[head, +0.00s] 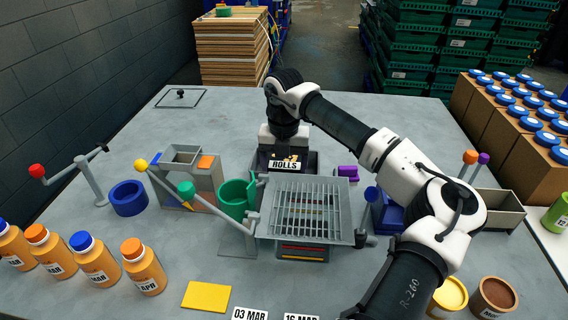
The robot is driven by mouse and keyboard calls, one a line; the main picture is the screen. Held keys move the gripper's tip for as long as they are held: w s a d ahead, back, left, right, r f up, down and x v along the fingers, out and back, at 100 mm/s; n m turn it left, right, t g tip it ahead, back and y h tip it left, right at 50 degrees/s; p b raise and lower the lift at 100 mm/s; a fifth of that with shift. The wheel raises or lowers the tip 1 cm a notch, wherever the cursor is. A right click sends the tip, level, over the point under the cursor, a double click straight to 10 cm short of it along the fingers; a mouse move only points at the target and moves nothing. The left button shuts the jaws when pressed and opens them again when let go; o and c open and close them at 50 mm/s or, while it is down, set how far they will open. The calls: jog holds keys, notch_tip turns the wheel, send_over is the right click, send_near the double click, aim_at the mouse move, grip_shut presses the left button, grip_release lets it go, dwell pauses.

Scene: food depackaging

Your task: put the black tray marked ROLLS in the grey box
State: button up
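The black tray marked ROLLS (268,160) is near the middle of the table, behind the slatted grate. Its white label faces me, and pale food shows above the label. My gripper (284,143) is at the tray from above. Its fingertips are hidden, so I cannot tell whether it is open or shut, or whether it touches the tray. Dark grey walls (312,162) show beside the tray; I cannot tell whether they belong to a box around it. An open grey box (502,222) stands at the right of the table, partly behind my arm.
The slatted grate (308,208) on a grey stand is in front of the tray. A green cylinder (234,200), a blue ring (128,198) and lever posts stand left. Orange bottles (143,267) line the front left. The table's back left is mostly clear.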

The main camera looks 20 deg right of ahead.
jog(key=shift+f+b, duration=0.55)
jog(key=shift+f, duration=0.1)
jog(key=o, duration=1.1)
jog(key=shift+r, duration=0.1)
jog(key=shift+r+p, duration=0.7)
jog(key=shift+r, duration=0.2)
notch_tip(320, 180, up, 11)
jog(key=shift+s+r+b, duration=0.15)
jog(key=shift+r+b, duration=0.05)
jog(key=shift+b, duration=1)
